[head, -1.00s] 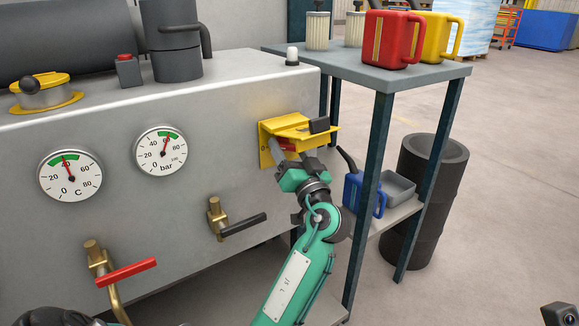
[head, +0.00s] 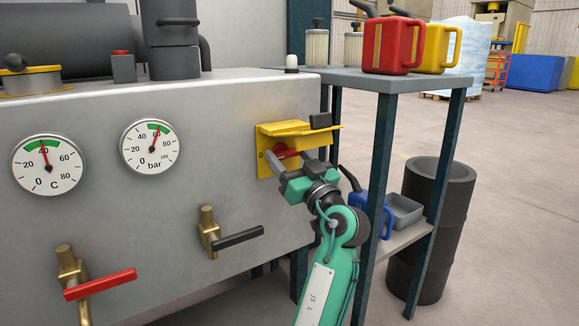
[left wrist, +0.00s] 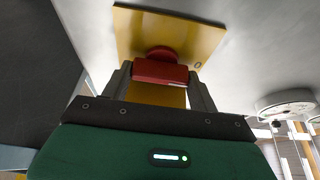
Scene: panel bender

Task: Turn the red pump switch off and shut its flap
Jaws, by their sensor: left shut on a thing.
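The red pump switch (head: 287,150) sits on a yellow plate (head: 264,163) on the machine's grey front, under a raised yellow flap (head: 290,128) with a dark grip block on its outer edge. My left gripper (head: 288,158) reaches in under the flap. In the left wrist view, the fingers of my left gripper (left wrist: 160,88) are on either side of the red switch handle (left wrist: 160,72) and shut on it. The yellow plate (left wrist: 168,32) shows behind the switch. The arm hides part of the plate's lower edge. My right gripper is not seen.
Two gauges and two valves, one with a red lever (head: 100,284) and one with a black lever (head: 236,238), are left of the switch. A shelf table (head: 400,78) with red and yellow cans stands close on the right, with a dark barrel (head: 437,220) beyond.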

